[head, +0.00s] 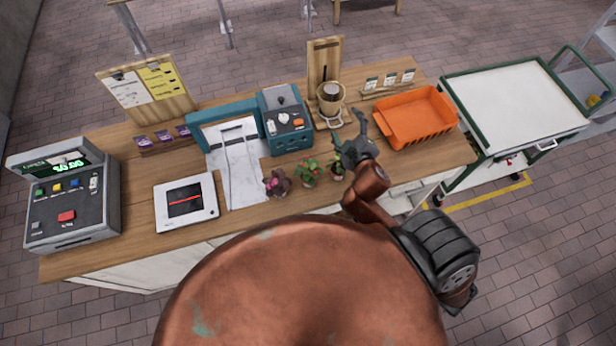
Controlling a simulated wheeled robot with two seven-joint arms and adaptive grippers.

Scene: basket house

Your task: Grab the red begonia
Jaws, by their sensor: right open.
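A small plant with green leaves and red blooms (308,174), which looks like the red begonia, stands near the counter's front edge. To its left is a plant with dark pinkish-purple leaves (277,183). To its right is another green plant (337,169), partly hidden by my right gripper. My right gripper (346,148) is open and appears empty. It is over the counter, right of the red-bloomed plant and above the green one. Its exact height is hard to tell. My left gripper is out of view.
The wooden counter (134,226) holds a register (75,210), a scanner pad (187,200), a teal machine (286,120), a coffee dripper stand (331,97) and an orange basket (415,118). A white-topped cart (515,105) stands at the right. Bare counter lies between the pad and the register.

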